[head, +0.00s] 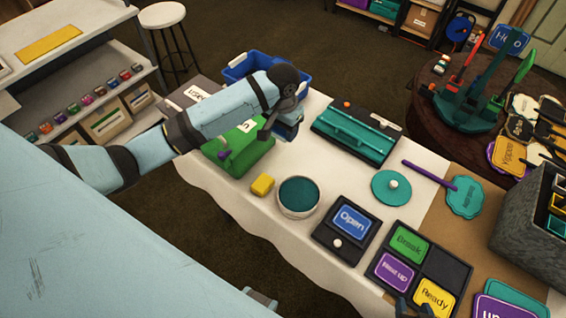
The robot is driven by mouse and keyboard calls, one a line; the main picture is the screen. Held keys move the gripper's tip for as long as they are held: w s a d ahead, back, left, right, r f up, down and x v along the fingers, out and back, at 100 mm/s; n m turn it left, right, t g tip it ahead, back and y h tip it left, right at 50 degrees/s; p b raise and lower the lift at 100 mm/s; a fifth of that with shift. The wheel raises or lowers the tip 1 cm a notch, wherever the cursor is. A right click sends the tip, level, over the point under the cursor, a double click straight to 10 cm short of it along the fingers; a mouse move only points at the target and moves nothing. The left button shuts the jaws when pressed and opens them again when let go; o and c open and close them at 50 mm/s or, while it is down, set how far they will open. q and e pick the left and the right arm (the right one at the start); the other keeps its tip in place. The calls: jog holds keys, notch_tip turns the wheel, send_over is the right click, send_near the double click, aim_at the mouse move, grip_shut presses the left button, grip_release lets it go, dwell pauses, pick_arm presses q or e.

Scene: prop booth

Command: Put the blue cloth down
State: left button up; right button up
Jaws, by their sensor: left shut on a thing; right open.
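My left gripper (284,122) reaches in from the left over the far part of the white-covered table (330,195). It is shut on the blue cloth (289,131), a small dark blue piece mostly hidden by the fingers and wrist. The cloth is just right of a green dispenser-like object (243,150). I cannot tell whether the cloth touches the table. My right gripper (412,308) shows only as dark fingertips at the bottom edge, apart and empty, near the yellow Ready card.
A blue bin (308,81) stands behind the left gripper. Bare white surface lies between the tub and the teal tray.

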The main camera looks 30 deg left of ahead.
pick_arm(q)
jog(key=shift+w+a, duration=0.3)
jog(key=shift+w, duration=0.2)
jog(key=shift+w+a, duration=0.25)
jog(key=shift+w, duration=0.25)
jog(key=shift+w+a, duration=0.15)
jog(key=shift+w, duration=0.1)
send_over(283, 166)
notch_tip(283, 166, down, 15)
jog(key=shift+r+b, duration=0.1)
jog(key=shift+b, duration=0.25)
jog(key=shift+f, duration=2.15)
pick_arm(e)
jog(key=shift+a+f, duration=0.15)
jog(key=shift+f, duration=0.85)
pick_arm(q)
jog(key=o, duration=0.8)
jog(key=shift+f, duration=0.1)
pick_arm(e)
jog(key=shift+r, duration=0.1)
pick_arm(q)
notch_tip(283, 166, up, 12)
jog(key=shift+r, duration=0.15)
pick_arm(e)
jog(key=shift+r, duration=0.25)
